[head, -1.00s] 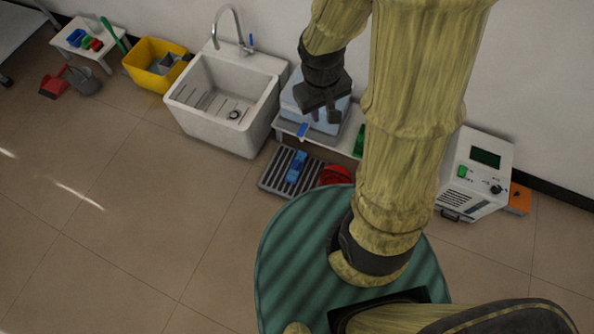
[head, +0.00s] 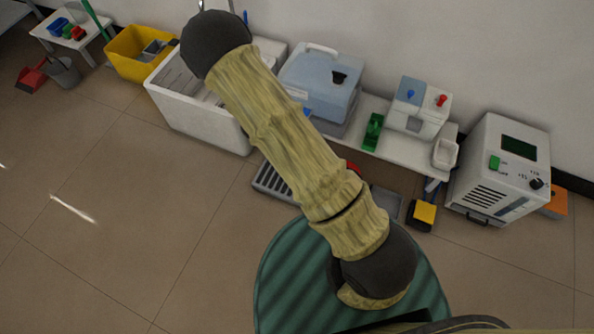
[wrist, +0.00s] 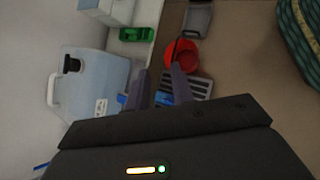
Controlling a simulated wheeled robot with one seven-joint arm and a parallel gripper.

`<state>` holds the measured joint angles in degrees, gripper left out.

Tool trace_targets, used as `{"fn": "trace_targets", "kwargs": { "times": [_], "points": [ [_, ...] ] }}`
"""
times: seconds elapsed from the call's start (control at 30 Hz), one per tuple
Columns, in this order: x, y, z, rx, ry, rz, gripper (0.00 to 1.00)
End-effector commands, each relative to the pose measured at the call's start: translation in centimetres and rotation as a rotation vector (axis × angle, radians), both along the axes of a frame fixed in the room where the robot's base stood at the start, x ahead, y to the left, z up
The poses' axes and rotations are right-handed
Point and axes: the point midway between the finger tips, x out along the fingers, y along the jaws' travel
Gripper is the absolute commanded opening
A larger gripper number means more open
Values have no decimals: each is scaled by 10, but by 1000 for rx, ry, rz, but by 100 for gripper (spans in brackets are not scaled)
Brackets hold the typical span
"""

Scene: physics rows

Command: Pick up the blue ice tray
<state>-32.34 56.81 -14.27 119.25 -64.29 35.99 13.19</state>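A blue piece (wrist: 165,98) lies on the dark slatted grate on the floor, seen between my fingers in the wrist view; it may be the blue ice tray, but it is too small to be sure. In the head view my arm hides it. A second small blue thing (head: 306,112) is at the bench's front edge beside the pale blue container, and it also shows in the wrist view (wrist: 122,98). My gripper (wrist: 160,70) has its two fingers apart, with nothing visibly held. The head view does not show the fingers.
The grate (head: 272,182) lies below the bench (head: 400,150), near a red bowl-like thing (wrist: 181,56). The pale blue container (head: 322,85), a green tray (head: 373,132) and a white machine (head: 418,108) stand on the bench. A sink (head: 190,115) is left; open floor lies in front.

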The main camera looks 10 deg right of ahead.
Motion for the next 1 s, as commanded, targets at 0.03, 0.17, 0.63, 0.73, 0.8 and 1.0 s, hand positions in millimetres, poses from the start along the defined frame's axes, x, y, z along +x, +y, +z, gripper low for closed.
{"fn": "trace_targets", "kwargs": {
  "times": [0.03,0.17,0.63,0.73,0.8,1.0],
  "points": [
    [5,3,-37,-39,16,58,24],
    [19,9,-93,-134,43,209,24],
    [61,56,-300,-452,115,802,24],
    [65,69,-336,-502,125,919,24],
    [68,75,-353,-526,128,979,24],
    [69,83,-365,-549,131,1042,24]
  ]
}}
